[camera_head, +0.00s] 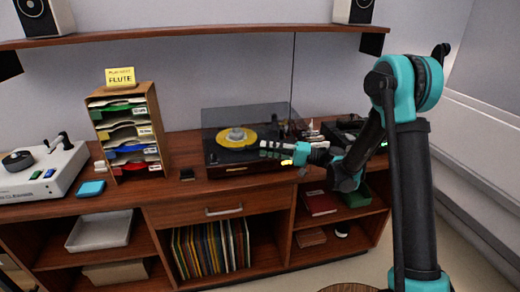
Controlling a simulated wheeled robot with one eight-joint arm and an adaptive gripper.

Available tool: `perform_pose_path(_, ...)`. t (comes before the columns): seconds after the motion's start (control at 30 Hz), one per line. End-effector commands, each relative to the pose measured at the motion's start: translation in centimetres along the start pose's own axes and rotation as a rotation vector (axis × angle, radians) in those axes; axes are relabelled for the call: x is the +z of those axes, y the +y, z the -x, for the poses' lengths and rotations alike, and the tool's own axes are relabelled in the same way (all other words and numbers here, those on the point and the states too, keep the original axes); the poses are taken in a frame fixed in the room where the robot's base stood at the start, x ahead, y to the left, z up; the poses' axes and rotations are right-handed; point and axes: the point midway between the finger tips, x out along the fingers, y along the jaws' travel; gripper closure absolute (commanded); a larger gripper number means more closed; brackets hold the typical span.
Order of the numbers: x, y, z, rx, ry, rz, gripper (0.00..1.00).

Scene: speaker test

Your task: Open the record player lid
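The record player (213,157) sits on the wooden cabinet near the picture's middle, with a yellow record (236,138) on its platter. Its dark see-through lid (222,116) shows as a panel rising above and behind the record. From this angle I cannot tell exactly how far it is tilted. My gripper (268,149) reaches in from the right at the player's right front. Its fingertips overlap the player in the picture, and contact with the lid is not clear. The fingers are too small here to tell open from shut.
A wooden sorter (108,172) with colored sleeves stands left of the player. Dark equipment (345,130) lies right of the player, behind my arm. A shelf (180,32) with speakers runs above.

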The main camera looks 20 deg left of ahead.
Motion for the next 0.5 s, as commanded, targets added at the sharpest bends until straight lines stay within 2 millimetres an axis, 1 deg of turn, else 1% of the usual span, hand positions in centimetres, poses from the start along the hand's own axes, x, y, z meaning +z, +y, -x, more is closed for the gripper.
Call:
perform_pose_path(0.03,0.1,0.0,-0.8,0.0,-0.002,0.0,0.7)
perform_pose_path(0.2,0.0,0.0,-2.5,0.0,-0.001,0.0,0.7)
perform_pose_path(0.3,0.0,0.0,-2.9,0.0,0.0,0.0,0.7)
perform_pose_path(0.5,0.0,0.0,-3.0,0.0,0.0,0.0,0.7)
